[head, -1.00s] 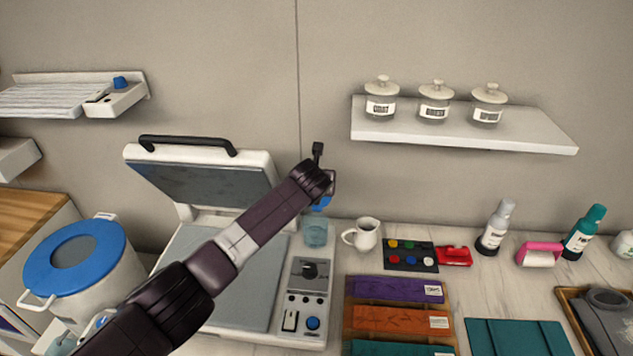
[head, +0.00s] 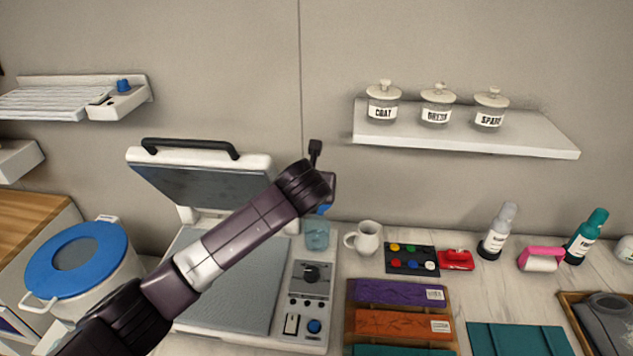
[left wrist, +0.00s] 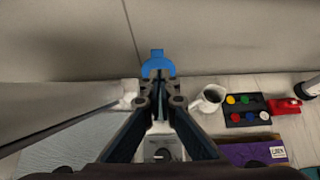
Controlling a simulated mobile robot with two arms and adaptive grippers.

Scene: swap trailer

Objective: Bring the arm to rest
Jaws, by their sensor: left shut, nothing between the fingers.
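My left arm reaches in from the lower left of the head view, across the open press (head: 225,290). Its gripper is mostly hidden there behind my own wrist. In the left wrist view my left gripper (left wrist: 158,82) is shut, its fingertips together, with nothing held. A blue piece (left wrist: 158,62) shows just past the fingertips; I cannot tell whether it touches them. My right gripper is in neither view.
The press lid (head: 205,190) stands raised beside my arm. A glass cup (head: 316,236) and a white mug (head: 364,239) stand near my wrist. A paint palette (head: 411,260) lies right of them. A wall shelf (head: 465,137) holds three jars. A blue-lidded bucket (head: 110,285) stands left.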

